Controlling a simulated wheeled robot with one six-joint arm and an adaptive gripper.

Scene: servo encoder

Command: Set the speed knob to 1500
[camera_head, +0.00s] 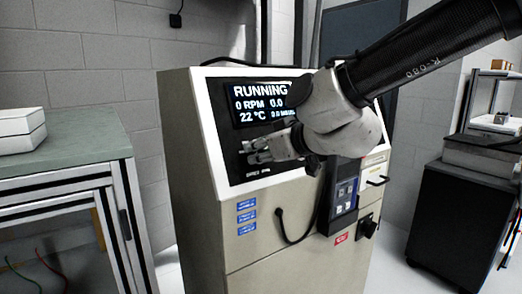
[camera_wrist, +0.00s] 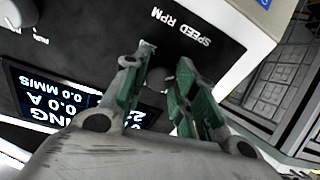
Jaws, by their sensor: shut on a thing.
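The speed knob (camera_wrist: 158,78) is a dark round knob on the black panel, close to the printed "SPEED RPM" label, which appears upside down in the wrist view. My gripper (camera_wrist: 160,82) has its green-padded fingers on either side of the knob, shut on it. In the head view my gripper (camera_head: 250,151) is at the lower left of the panel and hides the knob. The display (camera_head: 258,103) reads "RUNNING", "0 RPM", "0.0" and "22 °C"; its right part is covered by my arm. The knob's pointer and any scale cannot be made out.
The beige cabinet (camera_head: 205,240) carries the sloped panel. A handheld device (camera_head: 343,192) with a black cable hangs on its front right. A bench (camera_head: 60,160) with a white box (camera_head: 20,131) stands at left, and a black cabinet (camera_head: 455,225) at right.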

